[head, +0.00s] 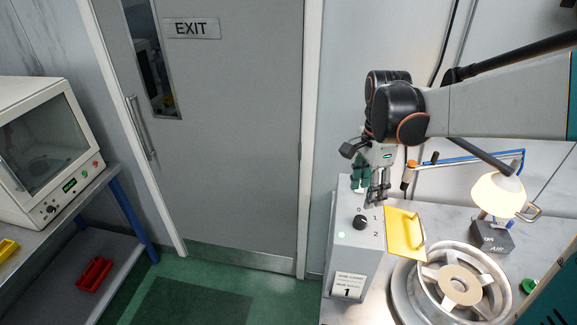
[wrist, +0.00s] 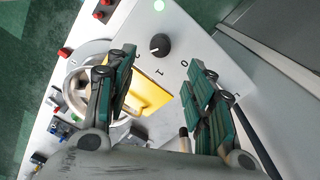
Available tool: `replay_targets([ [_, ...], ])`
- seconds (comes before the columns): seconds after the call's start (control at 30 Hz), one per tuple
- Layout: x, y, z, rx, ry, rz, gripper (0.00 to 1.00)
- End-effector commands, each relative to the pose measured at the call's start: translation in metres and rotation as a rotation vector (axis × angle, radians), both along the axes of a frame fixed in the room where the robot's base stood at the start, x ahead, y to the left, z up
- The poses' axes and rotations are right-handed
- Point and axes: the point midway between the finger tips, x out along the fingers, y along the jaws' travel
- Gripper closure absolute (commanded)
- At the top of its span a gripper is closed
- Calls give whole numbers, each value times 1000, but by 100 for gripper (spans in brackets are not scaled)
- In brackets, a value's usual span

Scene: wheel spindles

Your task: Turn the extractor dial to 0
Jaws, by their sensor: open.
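The extractor dial (head: 360,222) is a round black knob on top of a pale grey box (head: 349,262). The marks 0, 1 and 2 stand around it. In the wrist view the dial (wrist: 159,46) lies just beyond the fingertips, between their lines; the 0 is toward the right finger and the 2 toward the left. I cannot tell surely which mark it points to. My gripper (head: 376,198) is above the back of the box, pointing down. In the wrist view my gripper (wrist: 163,66) has its green-padded fingers wide apart, with nothing between them, clear of the dial.
A yellow plate (head: 405,232) stands right beside the box. A spoked metal wheel (head: 460,284) and a lit lamp (head: 497,194) are on the bench further right. A closed grey door (head: 232,130) is behind; green floor (head: 200,300) lies open to the left.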

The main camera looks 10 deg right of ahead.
Motion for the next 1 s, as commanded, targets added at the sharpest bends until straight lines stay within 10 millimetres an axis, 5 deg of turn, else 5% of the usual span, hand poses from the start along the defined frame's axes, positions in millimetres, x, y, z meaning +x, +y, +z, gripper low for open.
replay_targets([
  [0.3, -2, 0, -63, 0, -1, 0, 51],
  [0.5, -3, 0, -86, 0, -1, 1, 51],
  [0.93, -4, 0, -94, 0, -1, 1, 51],
  [1.0, -4, 0, -94, 0, -1, 1, 67],
])
